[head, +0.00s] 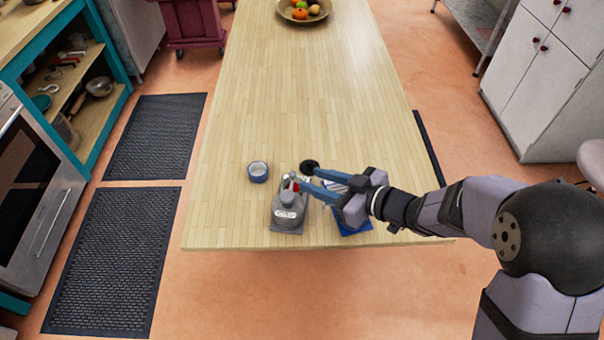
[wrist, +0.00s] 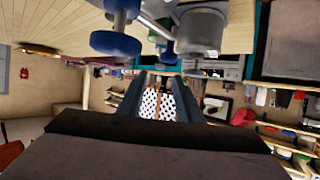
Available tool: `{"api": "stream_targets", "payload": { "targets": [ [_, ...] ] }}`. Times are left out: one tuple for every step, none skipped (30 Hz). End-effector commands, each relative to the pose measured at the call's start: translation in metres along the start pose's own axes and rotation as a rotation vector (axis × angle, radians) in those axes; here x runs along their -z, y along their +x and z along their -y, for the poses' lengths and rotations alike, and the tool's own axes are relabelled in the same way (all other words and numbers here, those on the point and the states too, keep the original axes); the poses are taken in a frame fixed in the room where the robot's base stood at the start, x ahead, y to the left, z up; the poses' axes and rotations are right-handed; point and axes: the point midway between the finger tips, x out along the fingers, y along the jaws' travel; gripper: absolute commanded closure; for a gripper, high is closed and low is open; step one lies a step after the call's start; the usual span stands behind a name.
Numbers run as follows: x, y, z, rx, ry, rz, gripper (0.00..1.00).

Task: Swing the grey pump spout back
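The grey pump bottle (head: 288,214) stands upright on a grey mat near the table's front edge. Its top and spout (head: 291,180) show just left of my fingertips. My gripper (head: 306,180) reaches in from the right, with its two blue fingers apart. I cannot tell whether a finger touches the spout. In the wrist view, my gripper (wrist: 161,84) has a gap between its fingers and nothing held there. A grey cylindrical body (wrist: 203,30), which looks like the pump bottle, shows at the top, beyond the fingers.
A blue mat (head: 352,228) lies right of the pump, partly hidden by my gripper. A small blue-and-white cup (head: 258,171) stands behind left. A dark round object (head: 309,167) shows behind the fingertips. A fruit bowl (head: 303,12) stands far back; the table's middle is clear.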

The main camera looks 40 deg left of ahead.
Motion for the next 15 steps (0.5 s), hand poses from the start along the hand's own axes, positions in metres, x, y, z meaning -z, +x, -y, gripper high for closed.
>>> {"api": "stream_targets", "payload": {
  "targets": [
    [0.001, 0.007, 0.001, 0.004, -0.001, 0.001, 0.68],
    [0.001, 0.011, 0.001, 0.003, 0.0, 0.001, 0.68],
    [0.001, 0.017, 0.001, 0.004, 0.0, 0.001, 0.68],
    [0.001, 0.02, 0.001, 0.003, 0.0, 0.001, 0.68],
    [0.001, 0.024, 0.001, 0.002, 0.001, 0.001, 0.68],
    [0.001, 0.029, 0.001, 0.003, 0.0, 0.002, 0.68],
    [0.001, 0.033, 0.001, 0.002, 0.0, 0.002, 0.68],
    [0.001, 0.036, 0.0, 0.001, 0.0, 0.002, 0.68],
    [0.001, 0.04, 0.0, 0.0, 0.0, 0.001, 0.68],
    [0.001, 0.042, 0.0, 0.001, -0.001, 0.001, 0.68],
    [0.001, 0.045, 0.0, 0.001, -0.001, 0.002, 0.68],
    [0.0, 0.047, 0.0, 0.001, -0.001, 0.002, 0.68],
    [0.001, 0.049, 0.0, 0.0, -0.001, 0.001, 0.68],
    [0.001, 0.05, 0.0, -0.001, -0.001, 0.0, 0.68],
    [0.0, 0.051, 0.0, -0.001, -0.001, 0.0, 0.68]
  ]
}}
